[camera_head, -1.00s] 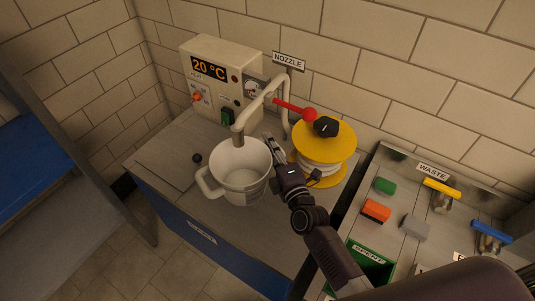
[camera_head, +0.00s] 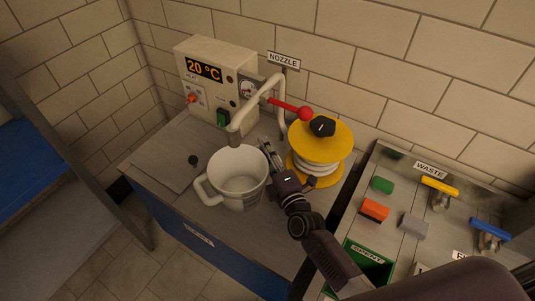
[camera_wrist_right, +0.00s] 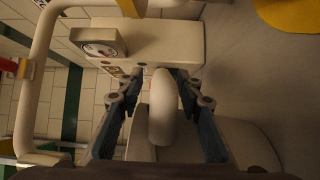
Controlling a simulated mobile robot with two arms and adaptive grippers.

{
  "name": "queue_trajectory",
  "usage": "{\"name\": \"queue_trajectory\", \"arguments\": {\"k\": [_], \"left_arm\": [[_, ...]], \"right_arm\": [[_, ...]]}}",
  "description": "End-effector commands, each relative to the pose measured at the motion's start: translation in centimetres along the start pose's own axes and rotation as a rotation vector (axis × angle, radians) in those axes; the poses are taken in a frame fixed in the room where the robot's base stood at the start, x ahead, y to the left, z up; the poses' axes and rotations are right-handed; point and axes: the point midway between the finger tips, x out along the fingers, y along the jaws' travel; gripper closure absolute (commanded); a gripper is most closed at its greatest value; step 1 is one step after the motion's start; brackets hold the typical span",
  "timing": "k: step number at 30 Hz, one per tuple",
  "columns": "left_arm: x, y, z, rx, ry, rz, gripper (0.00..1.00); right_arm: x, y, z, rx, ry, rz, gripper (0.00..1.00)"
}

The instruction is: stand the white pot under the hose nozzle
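The white pot (camera_head: 229,186) stands upright at the front of the worktop, its mouth open upward and one handle pointing left. The hose nozzle (camera_head: 235,137) hangs from a beige bent pipe and overlaps the pot's back rim in the head view. My right gripper (camera_head: 265,148) is at the pot's right side. In the right wrist view its fingers (camera_wrist_right: 159,82) are on both sides of a pale rounded part of the pot (camera_wrist_right: 162,115), apparently a second handle, and seem shut on it. The exact finger contact is hard to see. My left gripper is not in view.
A control box (camera_head: 215,58) reading 20 °C stands behind, with a red-knobbed lever (camera_head: 304,113). A yellow hose reel (camera_head: 322,143) is close right of my gripper. A waste tray (camera_head: 393,232) with coloured blocks lies further right. The worktop (camera_head: 165,160) is mostly clear left of the pot.

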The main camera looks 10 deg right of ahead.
Motion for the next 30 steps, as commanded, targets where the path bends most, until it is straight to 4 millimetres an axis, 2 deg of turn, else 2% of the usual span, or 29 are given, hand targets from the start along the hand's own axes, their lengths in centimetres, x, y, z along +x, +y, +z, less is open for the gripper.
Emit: {"name": "queue_trajectory", "arguments": {"k": [5,18,24,30], "left_arm": [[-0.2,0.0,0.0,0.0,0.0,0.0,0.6],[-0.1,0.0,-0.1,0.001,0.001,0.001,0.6],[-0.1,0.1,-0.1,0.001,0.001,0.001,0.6],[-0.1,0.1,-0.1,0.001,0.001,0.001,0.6]], "right_arm": [[-1.5,0.0,0.0,0.001,0.0,-0.002,0.67],[-10.0,0.0,0.0,0.0,-0.001,-0.002,0.67],[-11.8,0.0,0.0,0.0,0.0,-0.001,0.67],[-12.0,0.1,0.0,0.0,0.0,0.001,0.67]]}}
